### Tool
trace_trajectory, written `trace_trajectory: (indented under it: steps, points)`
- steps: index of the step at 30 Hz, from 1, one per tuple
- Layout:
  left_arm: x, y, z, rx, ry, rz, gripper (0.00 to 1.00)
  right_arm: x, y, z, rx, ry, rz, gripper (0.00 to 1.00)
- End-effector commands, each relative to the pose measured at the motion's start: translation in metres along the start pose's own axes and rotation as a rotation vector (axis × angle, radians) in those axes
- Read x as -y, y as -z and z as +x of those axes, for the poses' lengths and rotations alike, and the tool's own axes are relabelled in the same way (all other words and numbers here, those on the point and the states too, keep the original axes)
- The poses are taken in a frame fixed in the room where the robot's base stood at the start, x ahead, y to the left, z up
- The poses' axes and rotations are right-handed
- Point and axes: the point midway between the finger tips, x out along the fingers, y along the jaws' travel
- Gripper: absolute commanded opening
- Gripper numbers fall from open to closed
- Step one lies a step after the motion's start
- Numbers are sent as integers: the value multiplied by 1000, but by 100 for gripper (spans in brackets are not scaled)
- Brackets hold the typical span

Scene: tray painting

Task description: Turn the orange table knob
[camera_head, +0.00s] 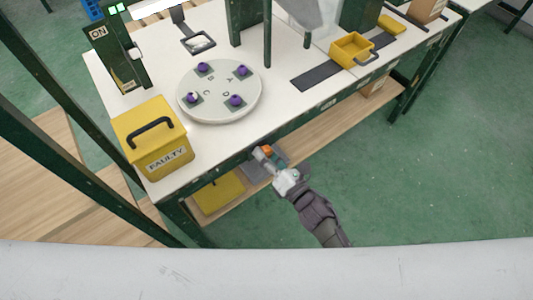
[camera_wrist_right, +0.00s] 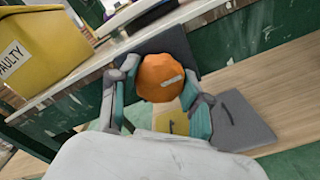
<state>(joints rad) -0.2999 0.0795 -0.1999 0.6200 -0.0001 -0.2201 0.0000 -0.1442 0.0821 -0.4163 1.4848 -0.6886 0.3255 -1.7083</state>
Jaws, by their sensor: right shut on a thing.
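The orange table knob (camera_wrist_right: 160,78) sits on a grey plate at the front side of the table, with a pale mark on its face. In the head view the knob (camera_head: 266,150) shows small at the table's front edge. My right gripper (camera_wrist_right: 160,100) is shut on the knob, with one finger on each side of it. In the head view the right gripper (camera_head: 270,160) reaches the knob from below right and hides part of it. My left gripper is not in view.
A yellow FAULTY box (camera_head: 154,140) stands at the table's left corner. A round white turntable (camera_head: 220,110) carries purple-topped pieces. A yellow bin (camera_head: 352,50) stands farther right. A wooden shelf (camera_head: 320,140) runs below the tabletop. Green floor is clear at right.

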Motion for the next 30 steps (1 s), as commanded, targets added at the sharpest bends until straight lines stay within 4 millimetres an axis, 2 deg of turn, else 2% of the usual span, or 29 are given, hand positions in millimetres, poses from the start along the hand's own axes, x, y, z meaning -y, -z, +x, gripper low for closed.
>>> trace_trajectory:
  steps: [30]
  points:
    - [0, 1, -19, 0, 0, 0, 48, 1, 1, -1, -1, 3, 967, 13]
